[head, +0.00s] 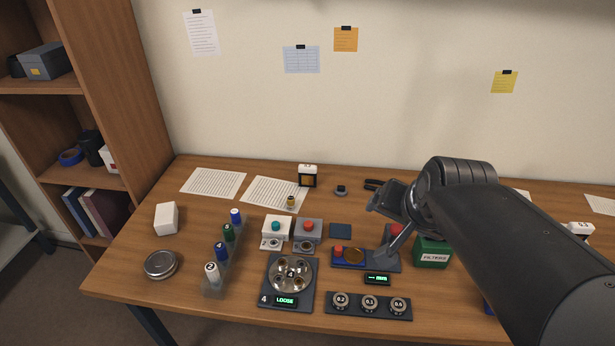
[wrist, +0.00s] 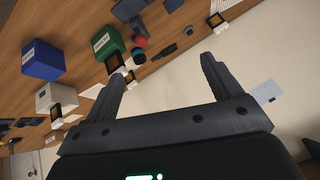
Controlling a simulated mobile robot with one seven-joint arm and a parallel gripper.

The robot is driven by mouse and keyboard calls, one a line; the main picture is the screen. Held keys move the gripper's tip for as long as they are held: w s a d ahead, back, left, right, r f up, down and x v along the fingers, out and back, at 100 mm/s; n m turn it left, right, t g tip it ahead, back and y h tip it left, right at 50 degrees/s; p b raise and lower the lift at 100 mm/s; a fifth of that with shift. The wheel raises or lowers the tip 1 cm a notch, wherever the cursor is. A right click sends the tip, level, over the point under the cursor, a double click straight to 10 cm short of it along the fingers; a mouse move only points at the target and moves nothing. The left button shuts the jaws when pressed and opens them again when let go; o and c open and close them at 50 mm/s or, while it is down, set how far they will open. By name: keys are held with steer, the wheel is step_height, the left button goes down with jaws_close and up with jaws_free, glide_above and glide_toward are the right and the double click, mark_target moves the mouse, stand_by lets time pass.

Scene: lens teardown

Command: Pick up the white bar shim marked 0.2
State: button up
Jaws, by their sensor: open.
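In the head view, a dark tray (head: 355,313) near the table's front edge holds three round pieces in a row. The left one, a pale-topped disc marked 0.2 (head: 341,300), sits upright in its place; whether it has a white bar is too small to tell. Beside it are discs marked 0.1 (head: 370,303) and 0.5 (head: 398,305). My gripper (head: 383,199) is above the back of the table, up and to the right of the tray. In the wrist view my gripper (wrist: 162,70) is open, with nothing between its fingers; the 0.2 disc does not show clearly there.
A round fixture with a LOOSE display (head: 286,301) stands left of the tray. A small mm readout (head: 377,279) lies just behind it. A green FILTERS box (head: 431,253) is to the right under my arm. A rack of coloured bottles (head: 224,262) stands farther left.

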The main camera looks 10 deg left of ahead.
mark_target(307, 173)
steer(key=w+a+f+m+t+y, duration=0.1)
steer(key=w+a+f+m+t, duration=0.1)
steer(key=w+a+m, duration=0.75)
steer(key=w+a+f+m+t+y, duration=0.25)
steer(key=w+a+m, duration=0.2)
steer(key=w, duration=0.95)
steer(key=w+a+f+m+h, duration=0.1)
steer(key=w+a+f+m, duration=0.1)
steer(key=w+f+m, duration=0.3)
steer(key=w+a+f+m+t+h, duration=0.1)
steer(key=w+a+f+m+h, duration=0.1)
steer(key=w+f+m, duration=0.4)
steer(key=w+a+f+m+t+h, duration=0.1)
steer(key=w+a+f+m, duration=0.2)
steer(key=w+f+m, duration=0.3)
step_height(307, 173, down, 3)
steer(key=shift+a+r+m+h, duration=0.15)
steer(key=shift+m+h, duration=0.1)
steer(key=shift+m, duration=0.35)
steer(key=x, duration=0.4)
steer(key=shift+s+a+f, duration=0.1)
steer(key=shift+s+f, duration=0.05)
steer(key=shift+f, duration=0.2)
steer(key=shift+w+f, duration=0.15)
steer(key=shift+w, duration=0.4)
steer(key=shift+c, duration=0.3)
